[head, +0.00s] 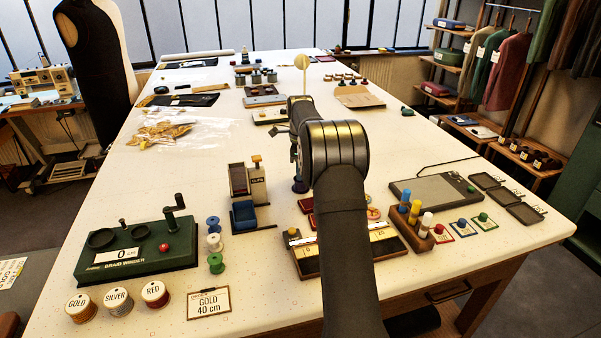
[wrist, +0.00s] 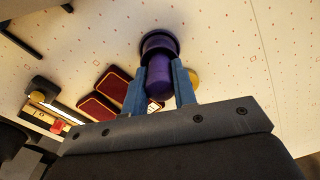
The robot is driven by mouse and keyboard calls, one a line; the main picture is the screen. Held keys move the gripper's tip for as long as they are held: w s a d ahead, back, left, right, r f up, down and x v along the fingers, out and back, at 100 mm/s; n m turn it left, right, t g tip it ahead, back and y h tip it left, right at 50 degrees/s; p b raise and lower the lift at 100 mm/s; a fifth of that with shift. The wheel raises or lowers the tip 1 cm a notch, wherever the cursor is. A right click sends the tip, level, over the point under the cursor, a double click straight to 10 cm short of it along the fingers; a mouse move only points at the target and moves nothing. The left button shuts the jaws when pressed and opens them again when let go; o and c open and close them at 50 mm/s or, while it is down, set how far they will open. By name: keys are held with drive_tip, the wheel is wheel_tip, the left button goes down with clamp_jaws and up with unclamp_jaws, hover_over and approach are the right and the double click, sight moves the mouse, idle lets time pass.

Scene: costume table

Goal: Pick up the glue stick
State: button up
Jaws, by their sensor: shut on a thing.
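A purple cylinder, which looks like the glue stick (wrist: 159,75), is between the two blue fingers of my gripper (wrist: 160,88) in the wrist view. The fingers are shut on its sides. Its far end has a wider, darker round part close to the white tabletop; I cannot tell whether it touches. In the head view a small dark purple piece of it (head: 299,186) shows just left of my arm, near the table. My arm hides the rest of it and the fingertips there.
A grey and blue block device (head: 245,215) stands just left. Dark red pads (wrist: 104,92) lie close by. A green braid winder (head: 135,251) and thread spools (head: 214,242) are at front left. A wooden rack of coloured sticks (head: 416,228) and a grey board (head: 433,189) are at right.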

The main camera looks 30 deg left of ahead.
drive_tip(key=shift+r, duration=0.5)
wheel_tip(320, 180, up, 3)
drive_tip(key=shift+f, duration=0.1)
drive_tip(key=w+d+r, duration=0.1)
drive_tip(key=d+r, duration=0.5)
drive_tip(key=d, duration=0.5)
drive_tip(key=shift+d+r, duration=0.35)
drive_tip(key=shift+r, duration=0.05)
drive_tip(key=shift+s, duration=0.1)
